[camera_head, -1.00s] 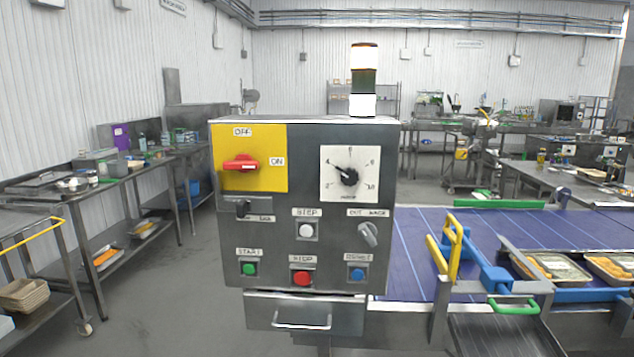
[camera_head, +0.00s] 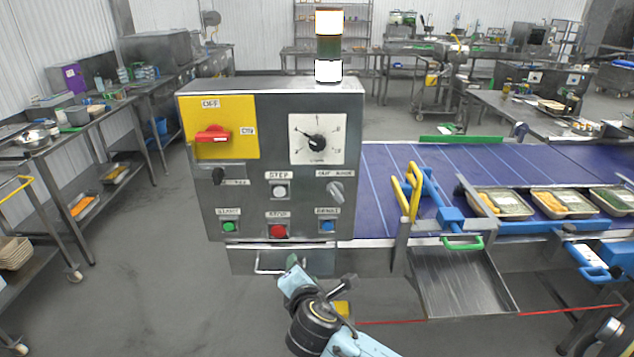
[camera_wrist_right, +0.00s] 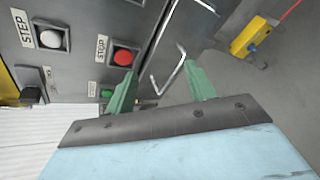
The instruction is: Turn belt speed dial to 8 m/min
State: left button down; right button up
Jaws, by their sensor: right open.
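The belt speed dial (camera_head: 316,143) is a black knob on a white square scale plate, at the upper right of the grey control panel (camera_head: 254,180). Its pointer is directed to the upper left, toward the scale's left side; the numerals are too small to read surely. My right gripper (camera_head: 316,271) is in front of the panel's lower edge, below the dial and apart from it. In the right wrist view its two green fingers (camera_wrist_right: 160,88) are spread and empty, near the red stop button (camera_wrist_right: 125,56) and the drawer handle. My left gripper is not in view.
The panel also bears a red switch (camera_head: 212,134) on a yellow plate, a white step button (camera_head: 279,191), a green start button (camera_head: 229,226) and a blue button (camera_head: 327,226). The purple belt (camera_head: 385,200) with food trays lies to the right. Floor at left is clear.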

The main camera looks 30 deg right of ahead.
notch_tip(320, 180, up, 16)
jog(key=s+n+t+h+p, duration=0.1)
jog(key=s+t+h+p, duration=0.1)
jog(key=h+p, duration=0.1)
jog(key=h, duration=0.1)
send_near(317, 145)
jog(key=shift+t, duration=0.4)
jog(key=x, duration=0.2)
jog(key=p+x, duration=0.1)
jog(key=x, duration=0.2)
jog(key=p+x, duration=0.1)
jog(key=x, duration=0.2)
jog(key=shift+d+f, duration=0.3)
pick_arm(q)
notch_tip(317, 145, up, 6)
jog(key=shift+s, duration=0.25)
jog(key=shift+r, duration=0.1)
pick_arm(e)
jog(key=shift+y, duration=0.3)
jog(key=c, duration=1)
jog(key=shift+o, duration=0.2)
